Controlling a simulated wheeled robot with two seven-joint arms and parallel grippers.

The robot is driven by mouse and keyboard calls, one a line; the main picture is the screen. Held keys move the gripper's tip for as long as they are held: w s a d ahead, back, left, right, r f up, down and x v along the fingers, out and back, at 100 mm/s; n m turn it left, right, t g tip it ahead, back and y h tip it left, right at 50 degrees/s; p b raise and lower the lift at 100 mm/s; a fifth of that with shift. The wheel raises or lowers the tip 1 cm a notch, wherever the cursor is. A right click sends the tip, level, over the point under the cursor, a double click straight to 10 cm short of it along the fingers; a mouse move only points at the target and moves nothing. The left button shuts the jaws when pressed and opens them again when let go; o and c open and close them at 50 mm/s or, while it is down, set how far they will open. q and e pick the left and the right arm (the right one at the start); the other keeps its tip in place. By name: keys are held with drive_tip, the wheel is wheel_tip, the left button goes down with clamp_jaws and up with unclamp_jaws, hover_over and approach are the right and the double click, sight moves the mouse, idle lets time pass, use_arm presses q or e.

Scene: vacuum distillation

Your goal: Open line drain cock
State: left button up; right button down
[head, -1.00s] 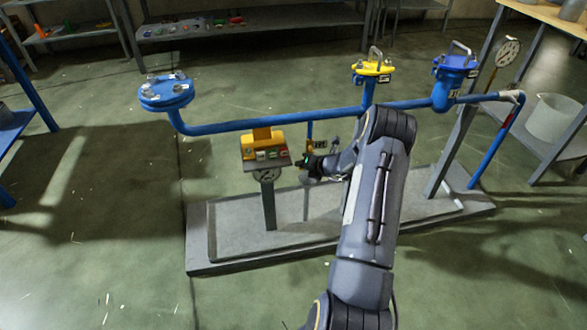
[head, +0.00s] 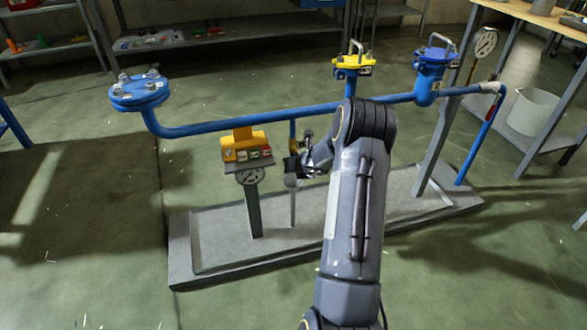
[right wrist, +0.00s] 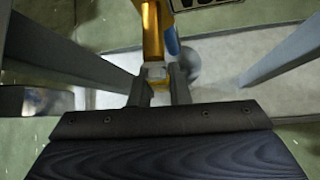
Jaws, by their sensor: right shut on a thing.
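The line drain cock (head: 294,146) is a small brass-yellow fitting under a short blue drop from the long blue pipe (head: 240,122). My right gripper (head: 297,165) is at the cock, just below its body, with my arm partly covering the area. In the right wrist view the cock's yellow body (right wrist: 152,35) runs down to a small grey end piece (right wrist: 155,73). The two dark fingers of my right gripper (right wrist: 158,90) are closed around this end piece. The exact handle angle is hard to tell. My left gripper is not in view.
A grey funnel-like stem (head: 292,205) stands below the cock. Yellow (head: 352,65) and blue (head: 436,58) capped fittings rise from the pipe. The grey base (head: 340,235) lies below.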

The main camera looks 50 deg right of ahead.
drive_tip(key=shift+s+f, duration=0.1)
drive_tip(key=c, duration=1.4)
unclamp_jaws()
drive_tip(key=shift+o, duration=0.2)
drive_tip(key=p+v, duration=0.1)
drive_tip(key=v, duration=0.6)
drive_tip(key=shift+s+r, duration=0.25)
drive_tip(key=shift+r, duration=0.05)
